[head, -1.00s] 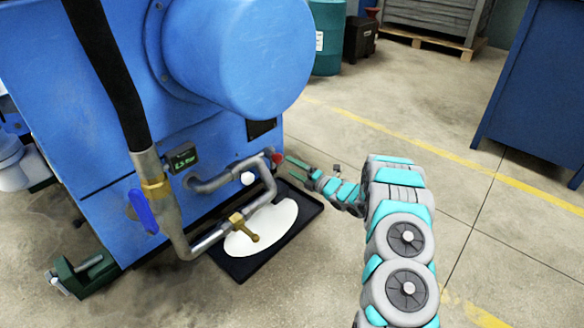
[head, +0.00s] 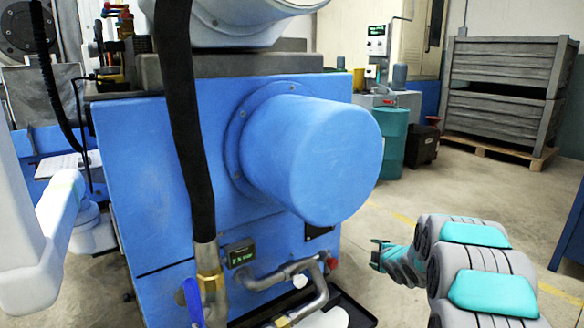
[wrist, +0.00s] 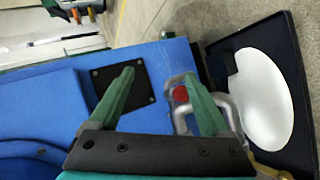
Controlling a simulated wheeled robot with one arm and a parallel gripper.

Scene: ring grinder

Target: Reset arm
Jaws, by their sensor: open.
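My gripper (head: 378,256) is open and empty in the head view, to the right of the blue machine (head: 150,180) near its lower right corner. In the wrist view my gripper (wrist: 165,95) shows two green fingers spread apart with nothing between them. Behind the fingers are the blue machine face, a dark square plate (wrist: 138,88) and a red knob (wrist: 180,94) on a grey pipe. My arm links run to the lower right of the head view. I cannot tell the exact gap between fingers and machine.
A black tray (wrist: 300,62) with a white puddle (wrist: 262,100) lies on the floor beside the machine. A teal drum (head: 392,140), a dark box (head: 422,145) and grey crates (head: 500,95) stand behind. A blue cabinet (head: 572,240) is at right. Floor between is clear.

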